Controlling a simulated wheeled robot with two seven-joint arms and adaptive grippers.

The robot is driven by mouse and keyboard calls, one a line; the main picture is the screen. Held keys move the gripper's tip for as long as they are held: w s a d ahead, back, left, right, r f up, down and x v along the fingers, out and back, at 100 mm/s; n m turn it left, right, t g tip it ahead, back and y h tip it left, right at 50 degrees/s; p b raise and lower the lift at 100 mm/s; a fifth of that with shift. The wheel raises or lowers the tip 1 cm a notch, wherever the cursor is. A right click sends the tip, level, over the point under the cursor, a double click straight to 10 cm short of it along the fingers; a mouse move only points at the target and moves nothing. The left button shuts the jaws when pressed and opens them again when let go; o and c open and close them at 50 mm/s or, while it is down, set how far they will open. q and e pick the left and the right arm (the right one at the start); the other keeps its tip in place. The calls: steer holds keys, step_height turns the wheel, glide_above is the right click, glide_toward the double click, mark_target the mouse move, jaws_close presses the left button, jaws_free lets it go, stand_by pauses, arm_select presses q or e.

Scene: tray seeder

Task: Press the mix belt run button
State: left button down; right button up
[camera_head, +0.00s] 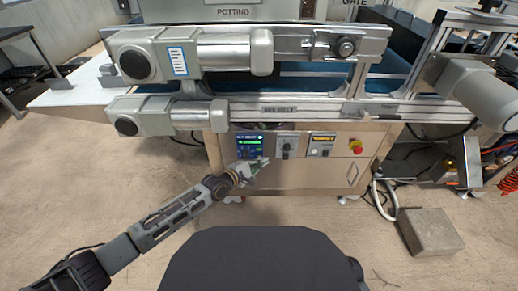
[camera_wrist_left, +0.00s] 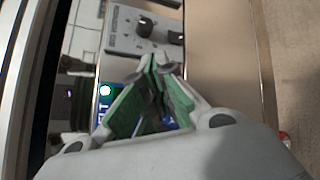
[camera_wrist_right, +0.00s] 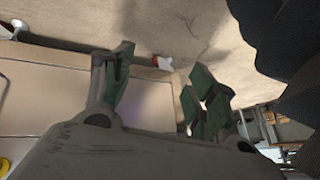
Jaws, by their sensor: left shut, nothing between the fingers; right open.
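A control cabinet (camera_head: 310,175) stands under the belt, below a plate marked MIX BELT (camera_head: 280,109). On its front is a blue screen (camera_head: 249,140), partly covered by my left gripper (camera_head: 262,164). No run button can be read for sure. My right gripper (camera_wrist_right: 158,82) is open and empty, seen only in the right wrist view.
Right of the screen are a grey knob panel (camera_head: 288,141), a small display (camera_head: 321,139) and a red emergency stop on yellow (camera_head: 356,146). Motors (camera_head: 150,118) jut out above the cabinet. A grey block (camera_head: 428,231) lies on the floor at right.

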arm_select(q)
steer(key=shift+s+p, duration=0.95)
steer(key=shift+s, duration=0.15)
arm_select(e)
steer(key=shift+n+g+h, duration=0.3)
steer(key=shift+g+h, duration=0.1)
steer(key=shift+h, duration=0.1)
steer(key=shift+s+d+r, duration=0.1)
steer(key=shift+d+r, duration=0.1)
steer(key=shift+r, duration=0.55)
steer(key=shift+w+d+r, duration=0.1)
steer(key=shift+d+r, duration=0.1)
steer(key=shift+r, duration=0.6)
steer(key=shift+s+d+r, duration=0.1)
steer(key=shift+d+r, duration=0.1)
steer(key=shift+r, duration=0.55)
steer(key=shift+a, duration=0.15)
steer(key=shift+s+f, duration=0.1)
steer(key=shift+f, duration=0.15)
steer(key=shift+r, duration=0.1)
